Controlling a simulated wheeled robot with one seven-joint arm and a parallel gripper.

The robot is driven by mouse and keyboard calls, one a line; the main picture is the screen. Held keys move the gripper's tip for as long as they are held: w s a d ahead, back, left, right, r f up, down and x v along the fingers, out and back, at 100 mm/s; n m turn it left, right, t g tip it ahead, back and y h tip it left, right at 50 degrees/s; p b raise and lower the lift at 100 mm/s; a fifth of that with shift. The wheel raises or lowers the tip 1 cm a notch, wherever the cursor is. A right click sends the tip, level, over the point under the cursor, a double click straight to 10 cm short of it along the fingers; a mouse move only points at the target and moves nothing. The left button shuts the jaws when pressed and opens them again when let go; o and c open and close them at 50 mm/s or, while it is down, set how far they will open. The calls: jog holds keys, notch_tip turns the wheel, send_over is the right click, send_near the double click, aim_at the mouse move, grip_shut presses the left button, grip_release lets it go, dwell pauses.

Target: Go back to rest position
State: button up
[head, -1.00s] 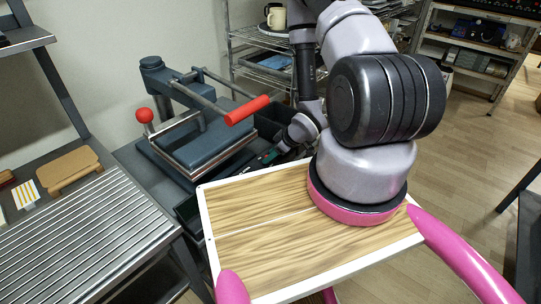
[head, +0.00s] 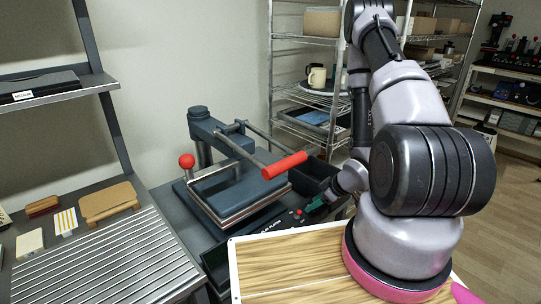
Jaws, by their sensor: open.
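My gripper (head: 314,206) is small and partly hidden in the head view, at the end of my bent arm. It is open, with nothing visible between its fingers. It hangs just right of the heat press (head: 235,185), near the press's dark control panel (head: 275,228). It looks apart from the press's red handle (head: 284,165), which lies to its upper left. The press has a flat dark plate and a red knob (head: 187,160) on its left.
A wire shelf (head: 290,95) behind holds a cream mug (head: 317,76) and a dark one. A ribbed metal surface (head: 100,262) with a brown block (head: 108,202) is at left. A wall shelf (head: 50,90) is above. Floor is clear at right.

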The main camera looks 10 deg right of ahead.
jog(key=w+d+r+m+h, duration=0.2)
jog(key=w+d+r, duration=0.15)
jog(key=r, duration=0.35)
jog(key=w+d+r+m+h, duration=0.1)
jog(key=w+d+r+h, duration=0.1)
jog(key=w+r, duration=0.35)
notch_tip(320, 180, up, 15)
jog(key=s+m+h, duration=0.1)
jog(key=s+m, duration=0.1)
jog(key=m, duration=0.2)
jog(key=s+a+r+m+y, duration=0.1)
jog(key=s+a+r+m, duration=0.1)
jog(key=s+r, duration=0.4)
jog(key=s+a+r+m+y, duration=0.1)
jog(key=s+a+r, duration=0.3)
jog(key=r, duration=0.5)
jog(key=s+a+r+m+t, duration=0.1)
jog(key=s+a+r+m, duration=0.2)
jog(key=s+r, duration=0.5)
jog(key=shift+s+a+y, duration=0.35)
jog(key=shift+a+y, duration=0.05)
